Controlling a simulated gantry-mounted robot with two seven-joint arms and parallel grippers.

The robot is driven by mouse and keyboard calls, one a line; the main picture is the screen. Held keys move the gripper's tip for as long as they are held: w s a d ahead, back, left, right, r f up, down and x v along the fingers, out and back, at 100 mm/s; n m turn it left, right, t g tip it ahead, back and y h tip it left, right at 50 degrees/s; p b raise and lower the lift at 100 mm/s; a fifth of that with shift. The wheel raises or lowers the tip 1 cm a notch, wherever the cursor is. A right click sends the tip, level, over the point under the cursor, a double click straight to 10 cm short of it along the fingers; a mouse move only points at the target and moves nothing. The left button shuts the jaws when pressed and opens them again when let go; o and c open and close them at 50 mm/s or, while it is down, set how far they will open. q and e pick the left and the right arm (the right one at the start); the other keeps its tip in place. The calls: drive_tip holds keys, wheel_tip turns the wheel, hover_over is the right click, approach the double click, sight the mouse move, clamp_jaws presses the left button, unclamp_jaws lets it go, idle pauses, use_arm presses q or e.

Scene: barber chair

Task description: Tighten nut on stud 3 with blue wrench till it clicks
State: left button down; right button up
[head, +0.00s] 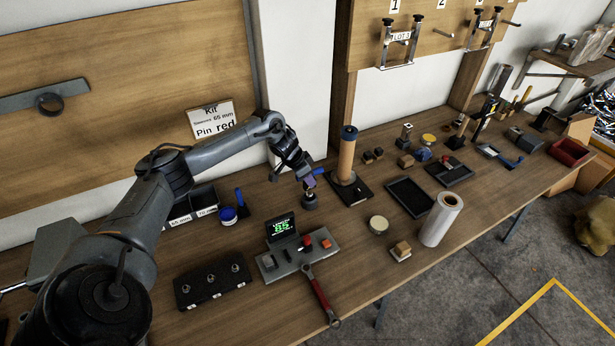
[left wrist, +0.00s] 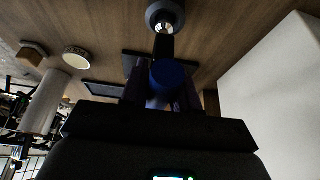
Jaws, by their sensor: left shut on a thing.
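My left gripper (head: 309,180) is over the middle of the bench, shut on a blue-handled tool. The blue part (head: 319,171) sticks out to the right of the fingers. In the left wrist view its round blue end (left wrist: 170,76) sits between the fingers. I cannot tell its head, so whether it is the blue wrench is unclear. A grey round piece (head: 309,201) stands just below the gripper; I cannot tell if they touch. A black block with three studs (head: 212,287) lies at the front left; its stud numbers are unreadable. My right gripper is not in view.
A grey control box (head: 297,257) with a lit display and a red-handled wrench (head: 321,298) lie in front. An orange cylinder on a black base (head: 347,155) stands close right of the gripper. A white roll (head: 440,219) and a black tray (head: 410,197) are farther right.

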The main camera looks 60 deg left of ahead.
use_arm(q)
drive_tip(key=shift+f, duration=0.45)
drive_tip(key=shift+f, duration=0.65)
idle(0.4)
drive_tip(key=c, duration=0.9)
unclamp_jaws()
drive_tip(key=shift+o, duration=0.6)
